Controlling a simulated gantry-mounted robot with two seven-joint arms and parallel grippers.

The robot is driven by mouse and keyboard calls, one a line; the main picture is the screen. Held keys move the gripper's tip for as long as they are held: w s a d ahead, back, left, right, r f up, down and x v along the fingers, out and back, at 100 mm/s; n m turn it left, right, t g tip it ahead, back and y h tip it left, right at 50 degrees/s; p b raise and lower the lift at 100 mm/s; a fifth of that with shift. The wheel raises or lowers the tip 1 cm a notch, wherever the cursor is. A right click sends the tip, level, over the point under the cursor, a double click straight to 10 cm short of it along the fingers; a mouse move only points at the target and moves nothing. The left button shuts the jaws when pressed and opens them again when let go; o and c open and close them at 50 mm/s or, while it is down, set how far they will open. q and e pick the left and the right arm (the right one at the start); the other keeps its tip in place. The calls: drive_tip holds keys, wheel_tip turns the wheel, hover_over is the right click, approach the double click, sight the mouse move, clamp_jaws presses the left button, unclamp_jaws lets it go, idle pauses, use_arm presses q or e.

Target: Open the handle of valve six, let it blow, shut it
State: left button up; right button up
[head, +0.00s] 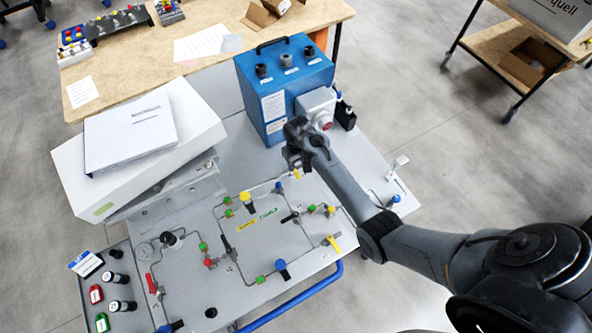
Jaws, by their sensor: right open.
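A grey panel (200,272) carries thin tubing and several small valves. Their handles include a red one (151,284), a black one (227,246), another black one (291,216) and a yellow one (333,244). A further small yellow part (296,175) shows just below my right gripper. No number is readable, so I cannot tell which handle is valve six. My right gripper (293,158) is open above the panel's back edge, in front of the blue box; I see nothing between its fingers. It hides part of the panel behind it. My left gripper is not in view.
A blue box (285,85) with a white unit (316,107) stands behind the gripper. A white case (75,180) with a binder (130,130) is at left. A side tray (125,285) holds bottles and padlocks. A blue rail (300,295) runs along the front edge.

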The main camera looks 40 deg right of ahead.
sight(297, 175)
wheel_tip(297, 175, down, 8)
drive_tip(key=shift+r+b, duration=0.25)
drive_tip(key=shift+b, duration=0.1)
clamp_jaws()
